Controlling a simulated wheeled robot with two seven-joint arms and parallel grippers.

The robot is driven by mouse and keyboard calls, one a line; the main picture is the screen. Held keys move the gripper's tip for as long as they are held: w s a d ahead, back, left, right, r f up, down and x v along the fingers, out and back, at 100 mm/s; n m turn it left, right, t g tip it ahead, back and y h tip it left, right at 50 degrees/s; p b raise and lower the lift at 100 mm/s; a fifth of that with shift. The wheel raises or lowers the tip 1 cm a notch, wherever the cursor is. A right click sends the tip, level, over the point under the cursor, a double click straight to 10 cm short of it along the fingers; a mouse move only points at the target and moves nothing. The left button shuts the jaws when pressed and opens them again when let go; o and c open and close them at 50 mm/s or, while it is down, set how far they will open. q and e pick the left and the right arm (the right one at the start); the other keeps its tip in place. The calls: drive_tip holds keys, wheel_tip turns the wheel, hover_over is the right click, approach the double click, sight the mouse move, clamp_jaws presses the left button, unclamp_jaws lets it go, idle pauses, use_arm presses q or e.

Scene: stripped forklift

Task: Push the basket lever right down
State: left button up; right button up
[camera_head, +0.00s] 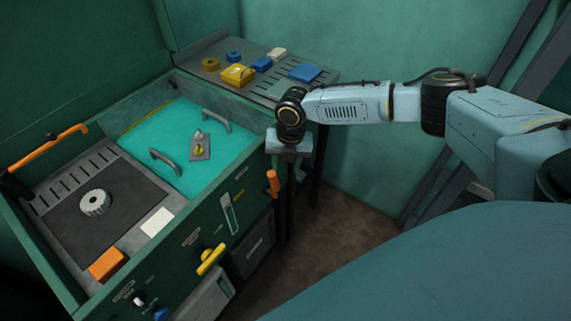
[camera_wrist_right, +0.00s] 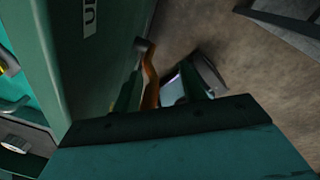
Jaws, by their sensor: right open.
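An orange lever (camera_head: 272,183), which I take as the basket lever, stands out from the right end of the green cabinet's front. In the head view its orange grip points upward. My right gripper (camera_head: 289,172) hangs pointing down just right of and above the lever. In the right wrist view, the open jaws (camera_wrist_right: 172,82) show with the orange lever (camera_wrist_right: 150,88) between them, closer to the left finger. I cannot tell whether they touch. The lever's lower part is partly hidden by the gripper body. My left gripper is not in view.
The cabinet (camera_head: 165,262) also carries a yellow handle (camera_head: 210,259) on its front and another orange handle (camera_head: 48,146) at the left. A turquoise lid (camera_head: 150,135) covers a bay on top. A grey side table (camera_head: 225,50) stands behind. The floor (camera_head: 350,205) right of the cabinet is clear.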

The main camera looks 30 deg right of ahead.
wheel_tip(320, 180, up, 13)
drive_tip(key=p, duration=0.1)
drive_tip(key=shift+s+d+f, duration=0.2)
drive_tip(key=shift+s+d, duration=0.1)
drive_tip(key=shift+d, duration=0.15)
